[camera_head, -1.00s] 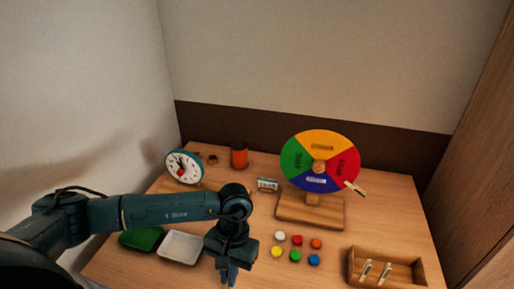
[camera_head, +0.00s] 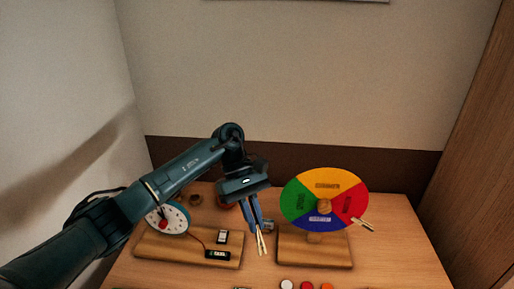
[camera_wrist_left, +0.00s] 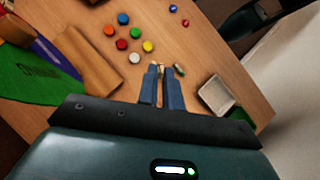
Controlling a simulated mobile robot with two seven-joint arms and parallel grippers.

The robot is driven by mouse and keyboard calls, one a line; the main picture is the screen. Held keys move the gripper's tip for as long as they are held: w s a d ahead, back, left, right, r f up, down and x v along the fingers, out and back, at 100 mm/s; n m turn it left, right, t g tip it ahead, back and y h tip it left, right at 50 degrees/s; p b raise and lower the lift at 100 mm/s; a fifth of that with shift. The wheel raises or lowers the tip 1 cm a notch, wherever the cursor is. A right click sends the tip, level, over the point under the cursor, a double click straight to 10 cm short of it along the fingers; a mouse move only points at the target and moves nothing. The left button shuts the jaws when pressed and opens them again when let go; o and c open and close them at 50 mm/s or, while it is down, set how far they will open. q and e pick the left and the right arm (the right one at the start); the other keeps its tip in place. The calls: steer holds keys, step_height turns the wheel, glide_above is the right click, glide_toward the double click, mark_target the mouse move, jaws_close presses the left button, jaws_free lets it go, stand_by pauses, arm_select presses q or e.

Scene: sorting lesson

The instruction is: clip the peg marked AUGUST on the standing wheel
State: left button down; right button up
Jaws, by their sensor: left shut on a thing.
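The standing wheel (camera_head: 338,183) has yellow, red, blue and green sectors with small dark labels and stands upright on a wooden base (camera_head: 315,252). A wooden peg (camera_head: 362,224) is on its right edge by the red sector. My left gripper (camera_head: 256,224) is shut on another light wooden peg (camera_head: 262,245), which hangs down left of the wheel, apart from it. In the left wrist view the fingers (camera_wrist_left: 162,75) point towards the table, with the wheel's green sector (camera_wrist_left: 40,78) at the left. I cannot read any marking on the held peg.
A white dial (camera_head: 178,217) and a wooden board (camera_head: 155,245) with small parts stand at the left. Several coloured discs (camera_wrist_left: 122,44) lie in front of the wheel base. A white tray (camera_wrist_left: 228,108) is at the wrist view's right.

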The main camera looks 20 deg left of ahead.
steer(key=shift+s+d+f+p, duration=0.1)
steer(key=shift+s+d+p, duration=0.1)
steer(key=shift+s+p, duration=0.15)
arm_select(q)
steer(key=w+a+r+n+t+h, duration=0.1)
steer(key=w+r+n+t+h, duration=0.35)
steer(key=r, duration=0.45)
steer(key=w+a+r+n+t+h, duration=0.1)
steer(key=w+r+n+t+h, duration=0.2)
steer(key=w+r+n, duration=0.4)
arm_select(e)
steer(key=shift+a, duration=0.1)
steer(key=shift+w+r, duration=0.2)
steer(key=shift+w, duration=0.15)
steer(key=shift+f+b, duration=0.55)
steer(key=shift+r, duration=0.1)
steer(key=shift+a+r, duration=0.15)
steer(key=shift+r, duration=0.15)
arm_select(q)
steer(key=shift+m, duration=0.45)
steer(key=d+f, duration=0.1)
steer(key=s+d+f, duration=0.1)
steer(key=d, duration=0.1)
steer(key=shift+d+f, duration=0.1)
steer(key=shift+d, duration=0.2)
arm_select(e)
steer(key=shift+s+a, duration=0.1)
steer(key=shift+s, duration=0.1)
steer(key=shift+f, duration=0.1)
